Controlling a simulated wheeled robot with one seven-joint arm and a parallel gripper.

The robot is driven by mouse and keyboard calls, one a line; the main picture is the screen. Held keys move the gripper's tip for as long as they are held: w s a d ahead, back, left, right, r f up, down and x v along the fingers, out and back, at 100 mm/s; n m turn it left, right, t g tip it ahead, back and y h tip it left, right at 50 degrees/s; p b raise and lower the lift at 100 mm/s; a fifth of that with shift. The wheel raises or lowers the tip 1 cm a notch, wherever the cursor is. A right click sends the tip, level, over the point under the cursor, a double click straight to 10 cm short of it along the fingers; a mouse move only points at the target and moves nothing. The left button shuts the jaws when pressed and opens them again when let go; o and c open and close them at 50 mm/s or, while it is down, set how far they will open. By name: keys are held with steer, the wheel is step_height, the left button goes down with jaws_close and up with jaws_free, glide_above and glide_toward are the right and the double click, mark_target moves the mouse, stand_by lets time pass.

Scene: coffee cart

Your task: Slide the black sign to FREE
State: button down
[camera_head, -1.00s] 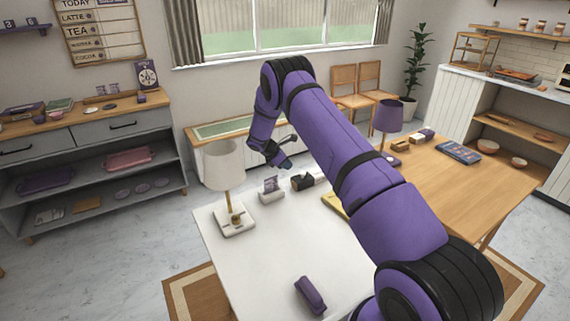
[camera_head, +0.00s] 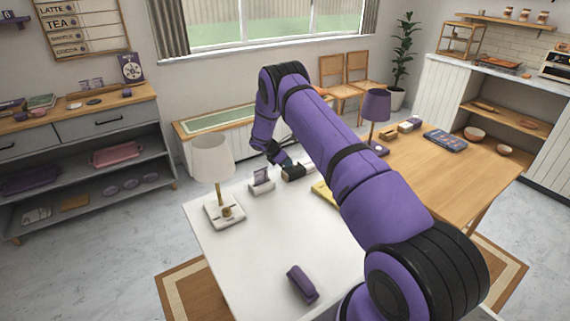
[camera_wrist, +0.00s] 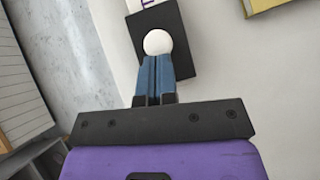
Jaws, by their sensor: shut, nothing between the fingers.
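The black sign (camera_head: 293,173) sits on the white table, near its far edge. In the wrist view the sign (camera_wrist: 180,58) is a dark block with a white round knob (camera_wrist: 157,42). A white label (camera_wrist: 146,3) with part of a dark letter shows at the top edge, cut off by the frame. My gripper (camera_wrist: 155,62) has its blue fingers shut together, empty, with the tips at the knob's near side over the sign. I cannot tell whether they touch the knob. In the head view my gripper (camera_head: 286,162) is right at the sign, partly behind my arm.
A small holder with a purple card (camera_head: 261,180) stands left of the sign. A white lamp (camera_head: 220,170) stands further left on the white table (camera_head: 255,240). A yellow item (camera_head: 323,192) lies to the right. A purple object (camera_head: 302,284) lies near the front.

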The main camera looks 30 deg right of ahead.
steer(key=d, duration=0.8)
steer(key=shift+d, duration=0.2)
steer(key=v, duration=1)
steer(key=shift+r, duration=0.1)
